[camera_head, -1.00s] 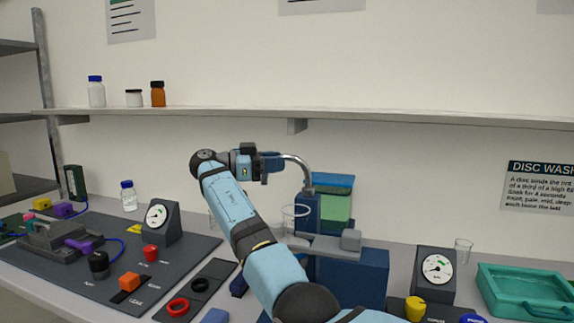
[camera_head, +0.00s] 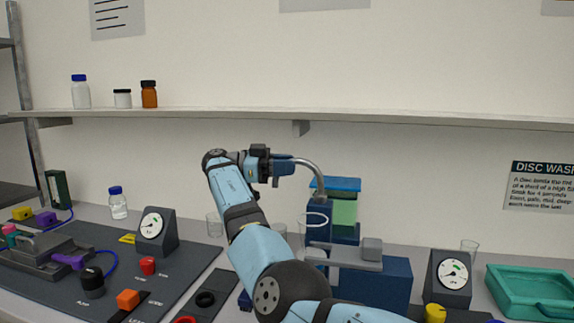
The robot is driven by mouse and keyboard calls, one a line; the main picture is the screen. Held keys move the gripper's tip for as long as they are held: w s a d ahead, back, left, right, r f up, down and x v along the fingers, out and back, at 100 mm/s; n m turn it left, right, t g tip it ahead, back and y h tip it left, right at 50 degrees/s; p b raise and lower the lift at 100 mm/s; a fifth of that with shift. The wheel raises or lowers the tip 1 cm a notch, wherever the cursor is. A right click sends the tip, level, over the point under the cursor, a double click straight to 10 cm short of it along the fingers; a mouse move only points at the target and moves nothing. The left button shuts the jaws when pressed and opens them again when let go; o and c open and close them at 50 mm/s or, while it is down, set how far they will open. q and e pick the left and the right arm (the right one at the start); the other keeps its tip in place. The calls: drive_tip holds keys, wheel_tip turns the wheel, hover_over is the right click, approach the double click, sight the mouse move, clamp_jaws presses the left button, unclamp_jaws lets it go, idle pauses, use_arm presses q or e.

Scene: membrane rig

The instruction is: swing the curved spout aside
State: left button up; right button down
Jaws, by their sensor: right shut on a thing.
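The curved spout (camera_head: 314,172) is a grey bent tube. It arches left from the top of a dark blue column (camera_head: 318,213) in the middle of the bench. My right gripper (camera_head: 287,166) is at the spout's left end, shut on it, with the fingers pointing right. The spout's far left end is hidden by the gripper. A glass cup with a clear rim (camera_head: 312,219) stands below and right of the gripper, in front of the column. My left gripper is out of view.
A green block with a blue top (camera_head: 344,207) stands just behind the column. A grey bar (camera_head: 346,256) lies in front. Gauges stand left (camera_head: 157,233) and right (camera_head: 450,278). A shelf (camera_head: 420,119) runs above; a teal tray (camera_head: 530,290) lies at right.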

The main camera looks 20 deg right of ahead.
idle(0.3)
drive_tip(key=c, duration=1.1)
unclamp_jaws()
